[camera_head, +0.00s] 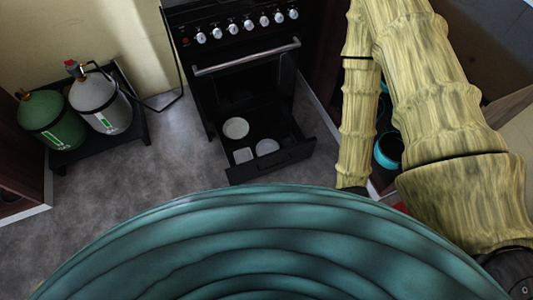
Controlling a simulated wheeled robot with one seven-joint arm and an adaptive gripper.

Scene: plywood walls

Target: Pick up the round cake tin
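An open drawer (285,160) at the bottom of the black stove holds a few pale dishes. A round, pale greenish-white one (236,128) lies at its back left. A second round, whitish one (267,147) lies to the right and nearer the front. A small squarish pale one (243,156) lies at the front left. I cannot tell for certain which round piece is the cake tin. My arm shows at the right with a yellow, bamboo-like surface, apart from the drawer. My gripper is not visible in this view.
The black stove (240,45) has a front handle above the drawer. Green (48,120) and grey (98,100) gas cylinders stand on a dark rack at left. Teal-rimmed dark containers (387,150) show behind my arm. Grey floor (180,150) left of the drawer is clear.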

